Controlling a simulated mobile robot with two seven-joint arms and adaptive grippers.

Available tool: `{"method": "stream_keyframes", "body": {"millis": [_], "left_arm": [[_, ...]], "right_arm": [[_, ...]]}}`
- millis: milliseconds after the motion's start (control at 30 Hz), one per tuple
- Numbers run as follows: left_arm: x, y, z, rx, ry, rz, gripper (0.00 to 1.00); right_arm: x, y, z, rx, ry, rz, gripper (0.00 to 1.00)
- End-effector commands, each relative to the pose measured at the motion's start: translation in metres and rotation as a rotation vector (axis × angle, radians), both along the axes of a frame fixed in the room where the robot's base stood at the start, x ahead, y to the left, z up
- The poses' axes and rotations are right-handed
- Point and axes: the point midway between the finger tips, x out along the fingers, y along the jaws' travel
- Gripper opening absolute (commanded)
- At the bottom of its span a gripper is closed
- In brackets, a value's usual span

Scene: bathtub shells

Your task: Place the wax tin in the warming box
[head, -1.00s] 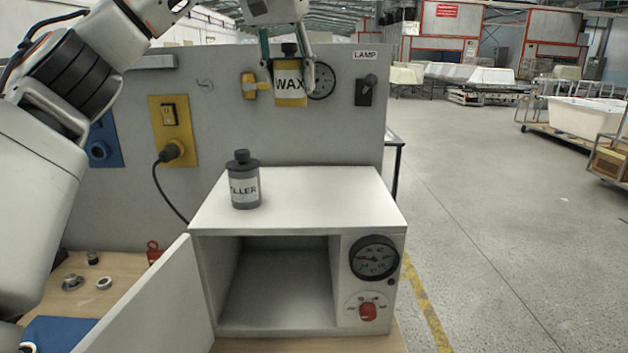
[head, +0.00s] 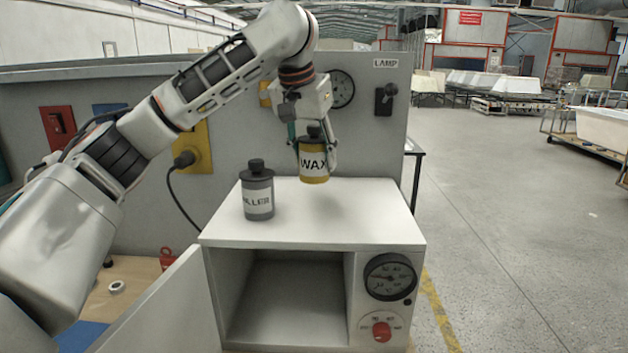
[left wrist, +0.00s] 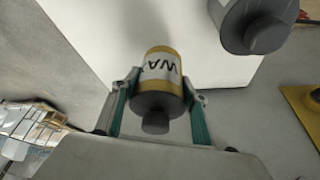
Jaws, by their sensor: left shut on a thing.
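The wax tin (head: 314,165), yellow with a white WAX label and a dark cap, is held upright by my left gripper (head: 314,150) just above the top of the warming box. In the left wrist view the wax tin (left wrist: 158,72) sits between both fingers of the left gripper (left wrist: 160,98). The white warming box (head: 312,222) has its door (head: 165,305) swung open to the left. Its inside (head: 288,300) looks empty. My right gripper is in neither view.
A grey filler tin (head: 257,192) stands on top of the box, left of the wax tin; it also shows in the left wrist view (left wrist: 250,25). The box front has a gauge (head: 389,277) and a red knob (head: 381,331). A grey panel (head: 375,140) rises behind.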

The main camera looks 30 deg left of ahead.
Motion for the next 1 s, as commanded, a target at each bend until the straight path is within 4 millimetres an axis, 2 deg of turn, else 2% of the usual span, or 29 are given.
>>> {"method": "stream_keyframes", "body": {"millis": [267,500,933,967,1000], "left_arm": [[0.0,0.0,-0.022,-0.002,0.0,-0.001,0.1],[0.0,0.0,-0.05,-0.001,0.0,0.0,0.1],[0.0,0.0,-0.056,-0.001,-0.003,0.001,0.1],[0.0,0.0,-0.057,0.0,0.0,0.001,0.46],[0.0,0.0,-0.057,0.0,-0.001,0.0,0.57]], "right_arm": [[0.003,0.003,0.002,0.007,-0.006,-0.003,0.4],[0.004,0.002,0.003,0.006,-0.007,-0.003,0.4],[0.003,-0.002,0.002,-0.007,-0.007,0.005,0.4],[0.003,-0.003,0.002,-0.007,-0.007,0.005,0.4],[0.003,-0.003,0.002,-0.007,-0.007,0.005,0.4]]}}
